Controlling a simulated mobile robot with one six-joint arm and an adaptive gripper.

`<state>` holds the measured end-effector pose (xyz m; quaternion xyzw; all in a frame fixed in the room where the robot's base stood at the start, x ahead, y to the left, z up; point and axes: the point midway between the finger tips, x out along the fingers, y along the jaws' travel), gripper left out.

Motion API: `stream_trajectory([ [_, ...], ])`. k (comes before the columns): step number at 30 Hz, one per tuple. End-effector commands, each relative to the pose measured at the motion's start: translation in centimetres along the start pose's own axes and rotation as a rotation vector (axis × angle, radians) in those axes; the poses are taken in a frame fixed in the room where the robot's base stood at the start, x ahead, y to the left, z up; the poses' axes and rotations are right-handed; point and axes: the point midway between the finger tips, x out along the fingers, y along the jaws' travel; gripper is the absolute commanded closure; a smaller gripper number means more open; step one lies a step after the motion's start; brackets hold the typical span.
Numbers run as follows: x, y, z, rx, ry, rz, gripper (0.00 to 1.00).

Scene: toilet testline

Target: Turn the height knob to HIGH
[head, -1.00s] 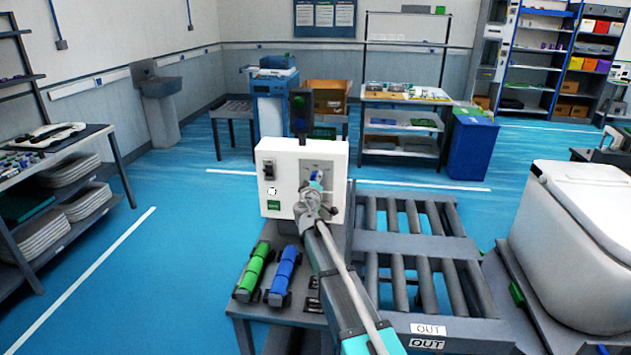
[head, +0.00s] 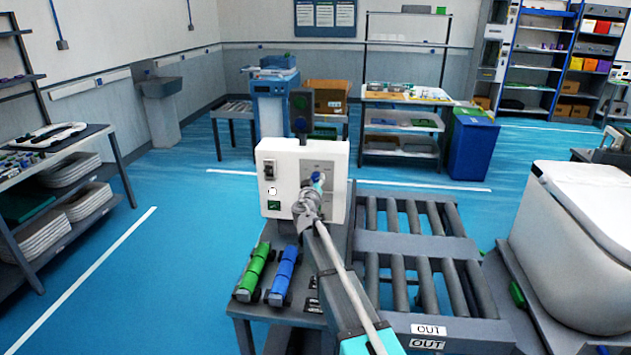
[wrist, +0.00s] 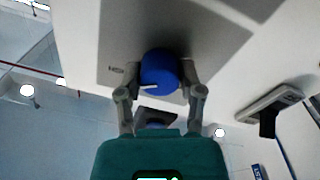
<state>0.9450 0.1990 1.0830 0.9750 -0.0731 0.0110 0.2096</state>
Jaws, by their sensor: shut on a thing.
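The height knob is a round blue knob (wrist: 160,70) with a white pointer line, on a grey plate (wrist: 120,45) of the white control box. In the wrist view its pointer line lies toward the lower left. The control box (head: 283,165) stands on the bench in the head view, and the blue knob (head: 318,177) shows on its right half. My gripper (wrist: 161,84) is shut on the knob, one finger on each side. My arm reaches it from the lower right and hides part of the plate. The setting labels are too small to read.
A roller conveyor (head: 415,235) is to the right.

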Motion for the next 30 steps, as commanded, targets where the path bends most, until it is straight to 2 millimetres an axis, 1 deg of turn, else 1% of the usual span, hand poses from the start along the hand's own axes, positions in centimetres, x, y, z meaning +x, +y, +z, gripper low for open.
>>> stream_trajectory([
  [6,0.08,0.0,-0.02,-0.001,0.0,0.0,0.99],
  [7,0.09,0.0,-0.02,-0.001,0.0,0.0,0.46],
  [9,0.08,0.0,-0.02,-0.001,0.0,0.0,0.33],
  [12,0.06,-0.01,-0.02,-0.002,0.0,0.0,0.17],
  [25,0.02,-0.01,-0.01,-0.005,0.0,-0.001,0.17],
  [30,0.02,-0.01,-0.01,-0.031,0.001,-0.002,0.17],
])
